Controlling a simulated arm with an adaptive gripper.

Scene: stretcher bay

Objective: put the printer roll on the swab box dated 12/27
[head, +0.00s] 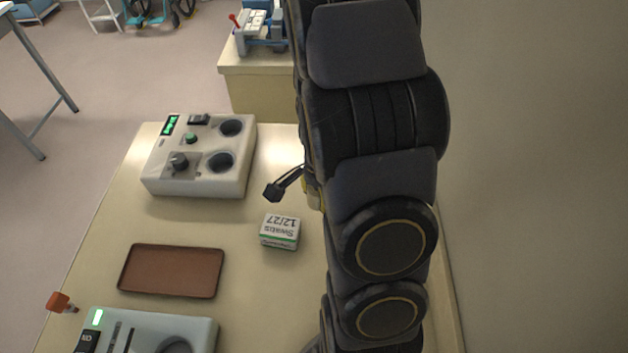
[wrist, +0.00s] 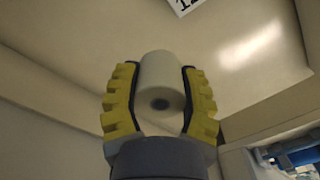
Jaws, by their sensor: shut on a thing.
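The swab box (head: 280,231) is a small white box with a green stripe, marked "Swabs 12/27". It sits on the beige table right of the brown tray, and its top is bare. A corner of a white label with black print (wrist: 186,4) shows at the top of the wrist view. My gripper (wrist: 161,95) has yellow, ridged fingers shut on the white printer roll (wrist: 160,78), whose dark core end faces the camera.
A white device with round wells (head: 200,155) stands at the back left of the table. A brown tray (head: 171,271) lies left of the box, with another device (head: 150,332) in front. Bare table (head: 255,285) lies between tray and arm.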

